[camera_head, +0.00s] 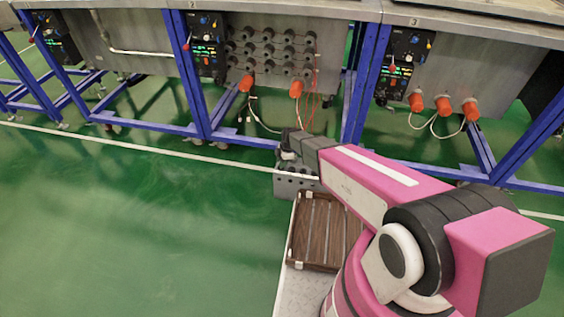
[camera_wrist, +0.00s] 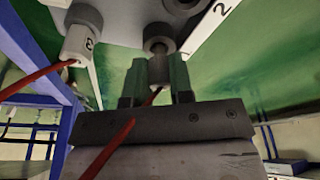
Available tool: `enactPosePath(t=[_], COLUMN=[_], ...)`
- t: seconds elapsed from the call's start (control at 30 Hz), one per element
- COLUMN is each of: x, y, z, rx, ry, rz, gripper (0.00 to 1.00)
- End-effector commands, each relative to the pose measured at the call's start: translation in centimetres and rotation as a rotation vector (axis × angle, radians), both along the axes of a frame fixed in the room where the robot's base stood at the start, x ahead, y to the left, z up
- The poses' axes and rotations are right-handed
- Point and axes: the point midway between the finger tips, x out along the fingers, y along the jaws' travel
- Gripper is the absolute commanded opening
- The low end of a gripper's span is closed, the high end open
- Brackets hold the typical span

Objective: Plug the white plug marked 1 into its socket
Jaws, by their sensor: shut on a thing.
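My gripper (camera_wrist: 159,78) is shut on a pale plug (camera_wrist: 158,70), with one finger on each side. A red cable runs from below the plug across the gripper body. Any number on the plug is not readable. Its far end lies close to a grey round fitting with a dark opening (camera_wrist: 156,37) on a grey surface; I cannot tell whether it is inside. In the head view my gripper (camera_head: 286,152) is small and partly hidden by my arm, over the grey block with holes (camera_head: 297,184). Rows of grey sockets (camera_head: 270,46) are on the middle machine's panel.
A white plug with a dark mark like 3 (camera_wrist: 79,44) and a red cable is left of my gripper. A slatted brown crate (camera_head: 315,230) is below my arm. Orange plugs (camera_head: 296,89) hang under the machine. Green floor (camera_head: 130,220) is clear at left.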

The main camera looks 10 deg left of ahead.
Motion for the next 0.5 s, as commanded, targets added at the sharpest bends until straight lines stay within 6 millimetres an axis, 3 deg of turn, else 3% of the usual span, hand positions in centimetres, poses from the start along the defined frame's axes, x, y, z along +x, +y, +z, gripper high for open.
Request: enactPosePath(t=[0.5], x=[0.01], y=[0.01], z=[-1.03], rx=[0.0], ry=[0.0], rz=[0.0], gripper=[0.0])
